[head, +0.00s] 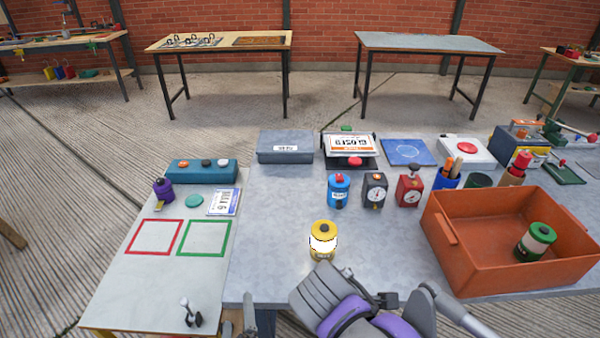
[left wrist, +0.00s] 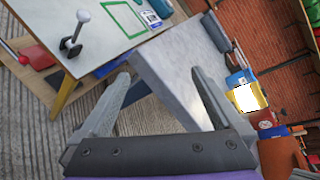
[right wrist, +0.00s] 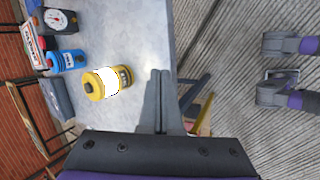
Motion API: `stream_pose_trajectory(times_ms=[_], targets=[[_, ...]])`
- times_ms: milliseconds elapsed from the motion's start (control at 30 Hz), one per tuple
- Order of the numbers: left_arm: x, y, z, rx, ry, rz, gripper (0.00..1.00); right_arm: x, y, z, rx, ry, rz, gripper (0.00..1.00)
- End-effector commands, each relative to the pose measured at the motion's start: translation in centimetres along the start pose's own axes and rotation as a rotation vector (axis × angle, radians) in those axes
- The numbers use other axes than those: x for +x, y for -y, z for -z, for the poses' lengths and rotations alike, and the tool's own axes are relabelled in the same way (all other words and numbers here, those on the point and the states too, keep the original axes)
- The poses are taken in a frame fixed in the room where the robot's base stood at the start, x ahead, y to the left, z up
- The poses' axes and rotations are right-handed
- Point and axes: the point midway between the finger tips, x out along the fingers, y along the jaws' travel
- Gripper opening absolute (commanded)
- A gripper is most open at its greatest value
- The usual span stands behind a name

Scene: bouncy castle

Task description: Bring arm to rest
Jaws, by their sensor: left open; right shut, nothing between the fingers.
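My left gripper (head: 240,317) shows at the bottom of the head view, low by the near edges of the two table tops. In the left wrist view (left wrist: 162,76) its two fingers stand wide apart with nothing between them. My right gripper (right wrist: 159,75) shows in the right wrist view with its fingers together and empty, over the table's edge. A yellow canister with a blank white band (head: 323,240) stands upright on the grey table, apart from both grippers; it also shows in the right wrist view (right wrist: 107,82).
The grey table (head: 275,225) holds an orange bin (head: 470,270) with a green-lidded canister (head: 535,242) inside. A white side table (head: 150,280) has red and green squares and a small lever (head: 188,313). Floor is open behind the tables.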

Motion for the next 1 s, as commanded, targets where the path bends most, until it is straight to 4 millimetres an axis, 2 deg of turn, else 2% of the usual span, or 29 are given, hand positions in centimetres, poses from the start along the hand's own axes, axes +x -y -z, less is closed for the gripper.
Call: stream_pose_trajectory(times_ms=[33, 200, 300, 433, 667, 700, 1000], targets=[[0.1, -1.8, -1.3, -0.162, 0.009, -0.090, 1.00, 1.1, 1.4, -1.8, 0.115, -0.002, 0.032, 0.00], [-1.0, -7.1, -3.1, -0.783, 0.058, -0.403, 1.00, 3.9, 6.4, -6.0, 0.537, -0.033, 0.137, 0.00], [-2.7, -9.0, -3.2, -1.111, 0.106, -0.564, 1.00, 5.0, 9.0, -7.7, 0.766, -0.048, 0.183, 0.00], [-5.0, -10.0, -2.6, -1.459, 0.166, -0.734, 1.00, 6.1, 11.7, -9.2, 1.016, -0.064, 0.226, 0.00], [-9.2, -9.2, -1.2, -1.964, 0.265, -0.986, 1.00, 7.5, 15.4, -10.9, 1.392, -0.090, 0.277, 0.00], [-9.6, -7.8, -2.2, -1.947, 0.255, -0.973, 1.00, 5.7, 14.1, -10.9, 1.375, -0.097, 0.274, 0.00], [-11.2, -1.5, -6.9, -1.948, 0.234, -0.941, 1.00, -0.7, 9.2, -11.6, 1.368, -0.119, 0.255, 0.00]])
